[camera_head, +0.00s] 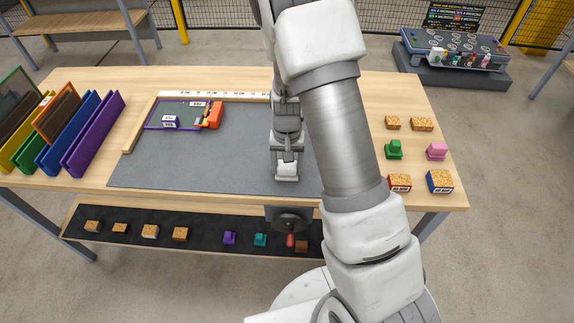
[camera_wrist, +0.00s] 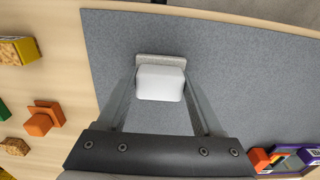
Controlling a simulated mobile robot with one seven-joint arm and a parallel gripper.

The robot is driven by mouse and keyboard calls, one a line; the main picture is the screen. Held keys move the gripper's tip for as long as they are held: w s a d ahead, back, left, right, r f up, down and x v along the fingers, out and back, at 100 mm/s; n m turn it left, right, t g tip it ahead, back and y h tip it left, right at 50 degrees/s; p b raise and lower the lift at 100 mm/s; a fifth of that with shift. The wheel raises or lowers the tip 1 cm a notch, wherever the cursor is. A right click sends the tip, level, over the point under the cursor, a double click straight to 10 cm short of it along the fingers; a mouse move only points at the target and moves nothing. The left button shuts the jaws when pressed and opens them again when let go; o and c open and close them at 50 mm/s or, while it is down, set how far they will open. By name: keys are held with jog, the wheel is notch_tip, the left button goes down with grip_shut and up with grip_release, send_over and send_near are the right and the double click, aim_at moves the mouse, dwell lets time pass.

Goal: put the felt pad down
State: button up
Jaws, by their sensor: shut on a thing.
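The felt pad, as far as I can tell, is a pale grey plate with a white block-shaped grip (camera_wrist: 160,84); the plate's edge shows just beyond the grip in the wrist view. My gripper (camera_wrist: 160,92) is shut on the grip, one finger on each side. In the head view my gripper (camera_head: 286,158) is over the grey mat (camera_head: 235,165), right of its middle, with the felt pad (camera_head: 287,171) below it. Whether the pad touches the mat is not clear. My own arm hides the mat's right part.
A purple-framed panel (camera_head: 150,113) with an orange piece (camera_head: 215,115) lies at the mat's back left. Coloured panels (camera_head: 93,135) stand at the left. Several cork-topped blocks (camera_head: 422,124) and green and pink pieces (camera_head: 437,151) stand at the right. The mat's front left is clear.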

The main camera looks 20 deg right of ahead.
jog(key=o, duration=1.3)
jog(key=shift+f, duration=0.1)
notch_tip(320, 180, up, 13)
jog(key=p, duration=0.2)
notch_tip(320, 180, up, 12)
jog(key=n+t+y, duration=0.1)
jog(key=n+t, duration=0.1)
send_over(287, 165)
jog(key=s, duration=0.7)
jog(key=s+r+n+t+h, duration=0.1)
jog(key=s+r+t, duration=0.2)
jog(key=s+r, duration=0.4)
jog(key=shift+s+r+n+t, duration=0.2)
jog(key=shift+s+n+t, duration=0.1)
jog(key=shift+s, duration=2.8)
